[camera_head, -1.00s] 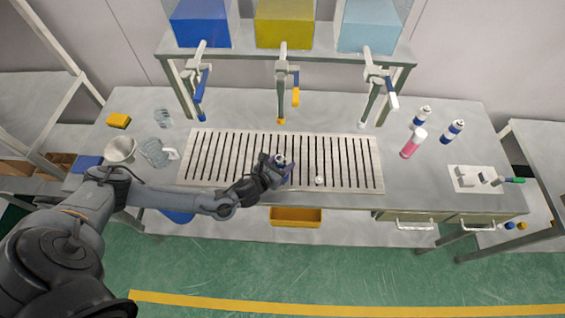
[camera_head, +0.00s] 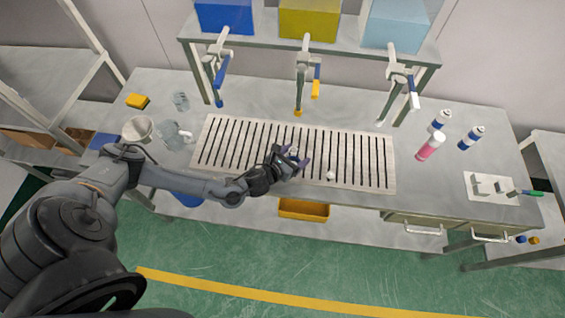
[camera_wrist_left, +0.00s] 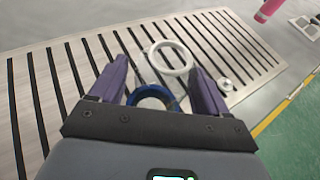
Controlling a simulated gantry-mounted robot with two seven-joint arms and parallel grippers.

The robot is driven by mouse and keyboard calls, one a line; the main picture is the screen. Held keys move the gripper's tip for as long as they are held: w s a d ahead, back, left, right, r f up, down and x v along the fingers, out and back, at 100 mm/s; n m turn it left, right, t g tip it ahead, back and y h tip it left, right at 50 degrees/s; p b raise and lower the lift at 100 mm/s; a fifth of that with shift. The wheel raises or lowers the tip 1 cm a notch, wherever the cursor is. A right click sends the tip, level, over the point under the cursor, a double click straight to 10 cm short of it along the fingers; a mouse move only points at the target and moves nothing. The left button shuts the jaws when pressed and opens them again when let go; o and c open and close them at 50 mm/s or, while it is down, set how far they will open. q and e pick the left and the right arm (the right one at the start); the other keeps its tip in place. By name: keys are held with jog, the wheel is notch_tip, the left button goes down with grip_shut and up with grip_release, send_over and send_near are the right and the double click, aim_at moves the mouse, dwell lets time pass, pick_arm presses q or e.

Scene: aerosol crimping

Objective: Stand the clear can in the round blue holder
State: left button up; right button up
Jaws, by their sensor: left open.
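In the left wrist view a white ring (camera_wrist_left: 173,73), apparently the rim of the clear can, lies between the fingers of my left gripper (camera_wrist_left: 160,68). The round blue holder (camera_wrist_left: 148,89) shows just below that ring, partly hidden by the gripper body. The can's see-through wall is hard to make out; it appears to stand upright in the holder. The fingers are open, one on each side, and touch is not clear. In the head view my left gripper (camera_head: 297,158) is low over the slotted plate and hides most of can and holder. My right gripper is not in view.
The slotted plate (camera_head: 238,151) has a small white part (camera_head: 331,175) right of the gripper. A pink can (camera_head: 430,147) and two white-and-blue cans stand further right. A clear jug (camera_head: 172,136) and a white bowl (camera_head: 138,129) are at left.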

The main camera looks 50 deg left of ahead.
pick_arm(q)
jog(key=a+v, duration=0.1)
jog(key=v, duration=0.9)
jog(key=s+d+r+n+g+h, duration=0.1)
jog(key=s+d+n+g, duration=0.2)
jog(key=d+n, duration=0.45)
jog(key=s+d+n+g+h, duration=0.1)
jog(key=s+d+n+g, duration=0.1)
jog(key=d+n, duration=0.6)
jog(key=s+a+r+n+g, duration=0.1)
jog(key=s+a+n+g, duration=0.1)
jog(key=s+n, duration=0.3)
jog(key=s+a+r+n+g, duration=0.1)
jog(key=s+a+n+g, duration=0.2)
jog(key=n, duration=0.9)
jog(key=shift+s+r+n+y, duration=0.35)
jog(key=shift+s+r+y, duration=0.05)
jog(key=shift+s, duration=0.5)
